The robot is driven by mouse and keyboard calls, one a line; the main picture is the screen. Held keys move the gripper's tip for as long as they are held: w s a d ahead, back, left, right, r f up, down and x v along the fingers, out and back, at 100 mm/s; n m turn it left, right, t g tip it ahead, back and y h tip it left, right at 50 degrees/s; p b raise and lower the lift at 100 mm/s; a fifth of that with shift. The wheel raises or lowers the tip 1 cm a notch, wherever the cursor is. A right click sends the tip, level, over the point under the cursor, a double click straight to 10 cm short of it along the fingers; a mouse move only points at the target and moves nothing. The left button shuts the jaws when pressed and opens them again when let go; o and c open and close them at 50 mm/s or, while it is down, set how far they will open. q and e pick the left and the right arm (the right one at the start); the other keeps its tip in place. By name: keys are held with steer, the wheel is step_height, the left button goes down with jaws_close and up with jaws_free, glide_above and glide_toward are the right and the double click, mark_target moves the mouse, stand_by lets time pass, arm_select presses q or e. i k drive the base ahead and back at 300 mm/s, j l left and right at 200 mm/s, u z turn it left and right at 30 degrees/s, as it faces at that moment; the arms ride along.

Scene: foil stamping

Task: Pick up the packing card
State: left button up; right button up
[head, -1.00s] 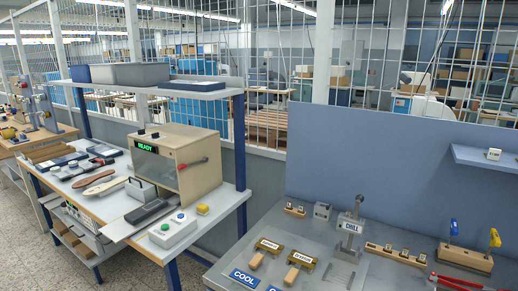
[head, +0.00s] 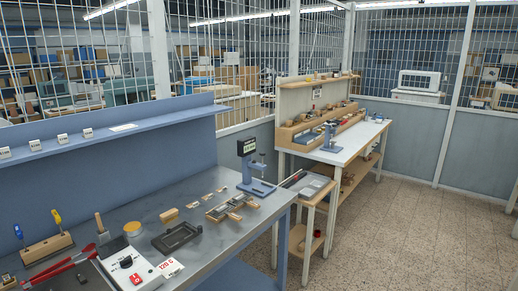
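I cannot tell for certain which thing is the packing card. A flat white card-like piece (head: 123,127) lies on the blue shelf (head: 62,146) above the metal bench. Several small pale pieces (head: 207,197) lie in a row on the bench, left of the blue stand with a dark display (head: 247,165). Neither of my grippers is in view.
The metal bench (head: 185,185) also holds a black tray (head: 177,238), a control box (head: 130,270), red-handled tongs (head: 62,268) and a wooden tool rack (head: 46,247). A white-topped workbench (head: 345,147) stands farther right. The speckled floor (head: 400,220) at right is open.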

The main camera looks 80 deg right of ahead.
mark_target(223, 189)
steer(key=z, duration=0.85)
steer(key=k+l+z, duration=0.1)
steer(key=z, duration=0.75)
steer(key=l+z, duration=0.1)
steer(key=z, duration=0.75)
steer(key=i+u, duration=0.15)
steer(key=i, duration=0.3)
steer(key=i+l+u, duration=0.2)
steer(key=i, duration=0.3)
steer(key=i+l+u, duration=0.15)
steer(key=i, duration=0.3)
